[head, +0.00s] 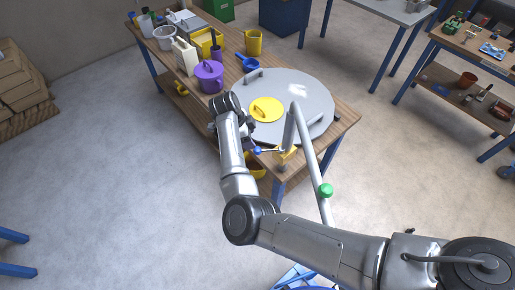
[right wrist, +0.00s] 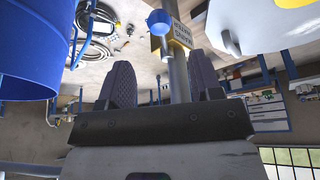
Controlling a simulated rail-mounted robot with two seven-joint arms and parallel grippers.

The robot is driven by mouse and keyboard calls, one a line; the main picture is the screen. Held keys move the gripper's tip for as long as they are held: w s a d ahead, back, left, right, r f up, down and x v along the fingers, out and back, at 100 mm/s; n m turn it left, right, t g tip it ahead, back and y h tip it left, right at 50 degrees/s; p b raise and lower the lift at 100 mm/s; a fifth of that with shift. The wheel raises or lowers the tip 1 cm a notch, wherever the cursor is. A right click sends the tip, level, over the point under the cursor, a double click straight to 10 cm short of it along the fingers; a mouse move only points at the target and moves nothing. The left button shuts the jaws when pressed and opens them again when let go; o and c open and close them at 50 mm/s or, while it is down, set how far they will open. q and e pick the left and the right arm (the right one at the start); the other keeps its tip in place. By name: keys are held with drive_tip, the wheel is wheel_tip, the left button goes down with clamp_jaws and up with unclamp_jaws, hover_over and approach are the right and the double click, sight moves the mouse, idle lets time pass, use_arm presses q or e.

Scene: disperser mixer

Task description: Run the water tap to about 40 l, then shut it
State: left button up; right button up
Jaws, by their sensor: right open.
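A grey standpipe (head: 310,150) rises beside the wooden table, with a green knob (head: 326,190) on its lower part. A blue ball knob (head: 257,150) on a thin lever sits near a yellow label (head: 287,153). In the right wrist view, the blue knob (right wrist: 158,21), the pipe (right wrist: 179,75) and the yellow label (right wrist: 178,33) show beyond my fingers. My right gripper (head: 247,130) is close to the blue knob, partly hidden by its own wrist. Its two dark fingers (right wrist: 164,82) stand apart, with no grip on the knob. The water level and any scale cannot be read. My left gripper is out of view.
A large grey lid (head: 300,90) with a yellow hatch (head: 266,109) lies on the table. A purple pot (head: 209,77) and yellow jug (head: 254,42) stand behind. A blue drum (right wrist: 40,45) fills the wrist view's left.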

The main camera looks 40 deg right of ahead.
sight(257, 148)
drive_tip(key=x, duration=0.8)
drive_tip(key=shift+f, duration=0.15)
clamp_jaws()
idle(0.4)
